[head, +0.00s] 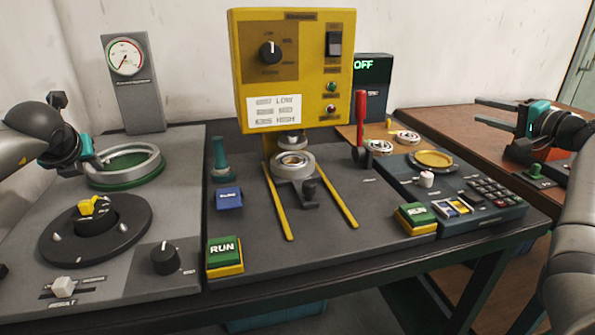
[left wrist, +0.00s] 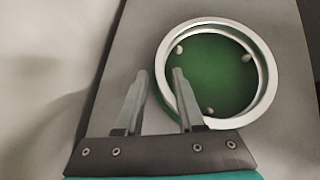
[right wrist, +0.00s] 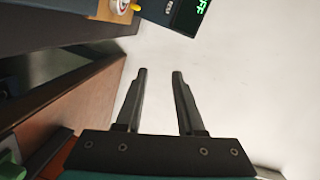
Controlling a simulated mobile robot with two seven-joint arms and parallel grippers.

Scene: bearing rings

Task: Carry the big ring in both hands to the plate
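The big ring (head: 155,168) is a wide silver band. It lies on a round green base (head: 128,160) with small pale knobs, on the grey bench at the left; the ring also shows in the left wrist view (left wrist: 268,85). My left gripper (head: 98,163) is at the ring's left side. In the left wrist view its open fingers (left wrist: 158,73) appear on either side of the ring's left rim; I cannot tell whether they touch it. My right gripper (head: 492,125) is open and empty, far right of the ring; its fingers (right wrist: 160,72) also show in its wrist view. A dark round plate (head: 60,243) stands in front of the ring.
A yellow control box (head: 290,95) rises mid-bench behind a smaller ring (head: 293,163) and two yellow rails. A gauge post (head: 135,95) stands behind the big ring. A teal-handled tool (head: 221,160), green RUN button (head: 224,252) and keypad panel (head: 480,205) are on the bench.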

